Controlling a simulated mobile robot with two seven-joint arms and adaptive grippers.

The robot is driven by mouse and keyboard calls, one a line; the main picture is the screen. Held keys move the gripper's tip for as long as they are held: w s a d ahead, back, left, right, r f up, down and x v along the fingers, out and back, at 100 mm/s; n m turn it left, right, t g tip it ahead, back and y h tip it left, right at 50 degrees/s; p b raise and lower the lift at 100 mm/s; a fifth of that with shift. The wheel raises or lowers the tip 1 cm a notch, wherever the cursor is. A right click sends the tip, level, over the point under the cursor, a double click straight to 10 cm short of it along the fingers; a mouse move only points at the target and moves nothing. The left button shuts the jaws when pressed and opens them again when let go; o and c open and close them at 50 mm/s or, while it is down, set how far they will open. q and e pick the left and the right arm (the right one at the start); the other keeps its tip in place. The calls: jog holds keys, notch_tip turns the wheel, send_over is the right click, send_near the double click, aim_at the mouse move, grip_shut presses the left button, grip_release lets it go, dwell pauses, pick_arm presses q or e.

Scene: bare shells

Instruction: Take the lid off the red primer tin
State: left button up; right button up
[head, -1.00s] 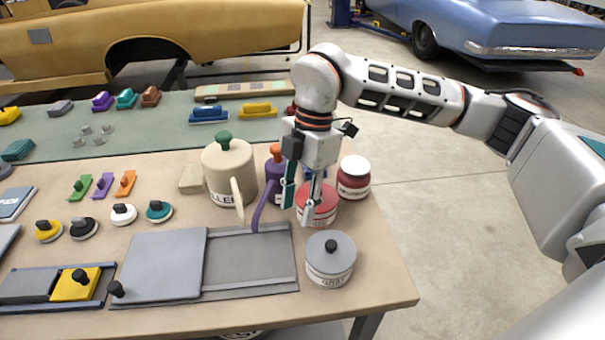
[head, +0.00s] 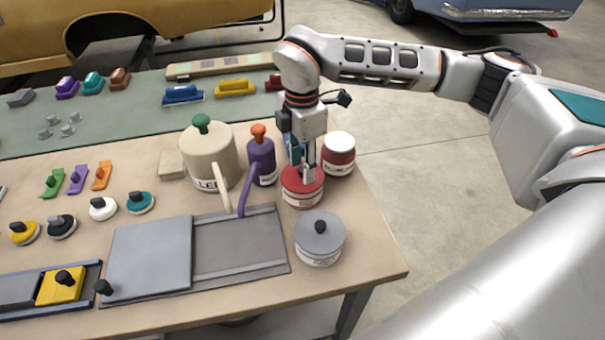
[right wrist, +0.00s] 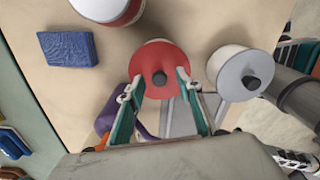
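The red primer tin (head: 302,197) stands upright near the right end of the bench, with its red lid on. In the right wrist view the lid (right wrist: 160,55) shows from above with a dark round knob (right wrist: 159,79) in its middle. My right gripper (head: 304,176) points down over the lid. In the right wrist view its two fingers (right wrist: 158,80) are apart, one on each side of the knob, with clear gaps to it. It holds nothing. In the head view the gripper hides the knob. My left gripper is not in view.
A grey-lidded tin (head: 319,242) stands in front of the red tin, and a dark red tin with a white top (head: 339,155) behind right. A purple can (head: 262,160) and a cream can (head: 208,155) stand left. Free floor lies beyond the bench's right edge.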

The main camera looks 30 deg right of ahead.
grip_shut()
dwell(0.3)
